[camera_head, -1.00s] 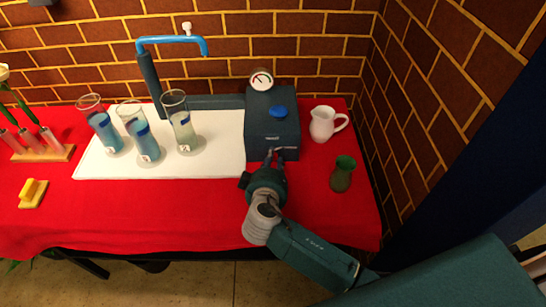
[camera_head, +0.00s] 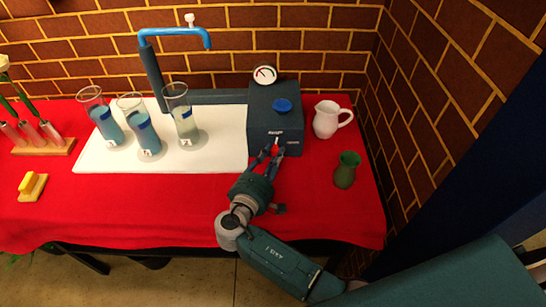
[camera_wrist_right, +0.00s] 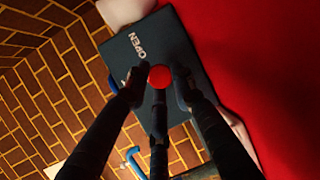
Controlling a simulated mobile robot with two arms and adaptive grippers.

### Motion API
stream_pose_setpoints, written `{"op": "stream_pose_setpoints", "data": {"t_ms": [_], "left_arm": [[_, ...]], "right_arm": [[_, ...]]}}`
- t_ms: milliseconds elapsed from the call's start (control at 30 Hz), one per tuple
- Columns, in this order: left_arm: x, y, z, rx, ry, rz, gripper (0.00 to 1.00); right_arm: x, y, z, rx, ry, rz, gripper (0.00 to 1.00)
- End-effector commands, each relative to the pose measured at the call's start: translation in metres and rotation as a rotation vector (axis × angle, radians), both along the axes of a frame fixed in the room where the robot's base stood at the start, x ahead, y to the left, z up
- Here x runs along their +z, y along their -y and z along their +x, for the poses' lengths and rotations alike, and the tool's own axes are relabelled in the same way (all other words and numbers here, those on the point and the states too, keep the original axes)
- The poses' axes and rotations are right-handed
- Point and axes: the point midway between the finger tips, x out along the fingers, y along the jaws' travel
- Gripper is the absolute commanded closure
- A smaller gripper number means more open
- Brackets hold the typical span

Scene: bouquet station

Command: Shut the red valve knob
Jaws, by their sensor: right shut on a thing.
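The red valve knob (camera_wrist_right: 159,77) shows in the right wrist view as a round red cap on the dark valve box (camera_wrist_right: 165,45), with the word OPEN printed beside it. The box stands at the right end of the white board in the head view (camera_head: 262,128). My right gripper (camera_head: 272,152) reaches its front face from below. In the right wrist view its dark fingers (camera_wrist_right: 158,92) are around the knob and shut on it. In the head view the fingers largely hide the knob. My left gripper is not in view.
A blue knob (camera_head: 282,104) and a gauge (camera_head: 264,75) top the box. A white pitcher (camera_head: 326,120) and green vase (camera_head: 346,171) stand right. Several glasses of liquid stand on the white board (camera_head: 220,150) under a blue spout (camera_head: 172,32). A yellow object (camera_head: 32,186) lies left.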

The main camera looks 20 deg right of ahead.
Motion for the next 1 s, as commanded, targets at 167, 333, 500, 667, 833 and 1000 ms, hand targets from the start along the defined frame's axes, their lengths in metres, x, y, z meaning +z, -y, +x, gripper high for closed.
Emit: {"op": "stream_pose_setpoints", "data": {"t_ms": [167, 333, 500, 667, 833, 1000], "left_arm": [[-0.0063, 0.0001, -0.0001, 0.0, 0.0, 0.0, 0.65], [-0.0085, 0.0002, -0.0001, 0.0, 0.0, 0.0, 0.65], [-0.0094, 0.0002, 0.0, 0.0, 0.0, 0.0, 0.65], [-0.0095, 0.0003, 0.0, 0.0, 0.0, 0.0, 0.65], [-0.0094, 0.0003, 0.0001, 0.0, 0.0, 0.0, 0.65], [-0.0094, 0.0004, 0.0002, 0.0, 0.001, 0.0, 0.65]], "right_arm": [[-0.0081, 0.0013, -0.0032, -0.006, -0.04, -0.095, 1.0], [-0.0078, 0.0015, -0.0032, -0.006, -0.057, -0.153, 1.0], [-0.0077, 0.0019, -0.0034, -0.007, -0.065, -0.18, 1.0], [-0.0075, 0.0023, -0.0035, -0.007, -0.067, -0.189, 1.0], [-0.0075, 0.0026, -0.0035, -0.008, -0.067, -0.189, 1.0], [-0.0073, 0.0029, -0.0034, -0.008, -0.067, -0.188, 0.64]]}}
